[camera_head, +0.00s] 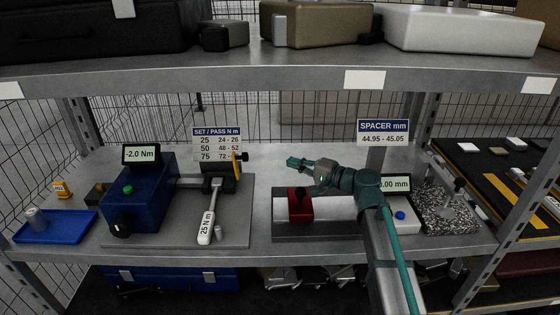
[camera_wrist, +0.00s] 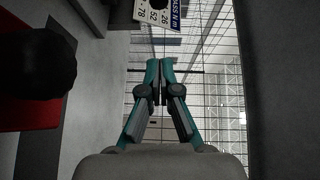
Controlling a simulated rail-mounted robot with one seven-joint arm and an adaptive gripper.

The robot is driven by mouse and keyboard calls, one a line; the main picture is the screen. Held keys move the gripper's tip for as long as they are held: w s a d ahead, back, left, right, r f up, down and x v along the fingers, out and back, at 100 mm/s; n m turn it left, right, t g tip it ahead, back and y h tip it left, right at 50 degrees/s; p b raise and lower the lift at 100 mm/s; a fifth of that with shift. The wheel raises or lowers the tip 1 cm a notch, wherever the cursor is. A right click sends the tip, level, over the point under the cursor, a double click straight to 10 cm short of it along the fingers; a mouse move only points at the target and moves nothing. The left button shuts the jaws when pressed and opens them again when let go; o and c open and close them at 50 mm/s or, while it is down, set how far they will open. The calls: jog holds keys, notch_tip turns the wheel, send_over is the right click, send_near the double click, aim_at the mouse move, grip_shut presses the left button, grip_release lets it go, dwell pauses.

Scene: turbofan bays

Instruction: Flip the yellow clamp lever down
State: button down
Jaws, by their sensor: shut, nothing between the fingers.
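The yellow clamp lever (camera_head: 237,164) stands upright at the right side of the dark clamp block on the torque tester, with a black knob near its top. My gripper (camera_head: 291,162) is to the right of the lever, apart from it, above the bench and pointing left. In the wrist view my gripper (camera_wrist: 159,66) has its fingertips together with nothing between them. The lever does not show in the wrist view.
The blue tester (camera_head: 140,205) and a torque wrench (camera_head: 207,228) lie left. A red block with a black knob (camera_head: 300,204) sits on the fixture below my gripper; the knob also shows in the wrist view (camera_wrist: 35,60). The upper shelf (camera_head: 300,75) runs overhead.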

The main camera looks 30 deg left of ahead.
jog(key=s+a+p, duration=0.2)
jog(key=a+p, duration=0.2)
jog(key=a, duration=0.8)
jog(key=shift+s+f, duration=0.35)
jog(key=shift+s, duration=0.05)
jog(key=shift+w, duration=0.1)
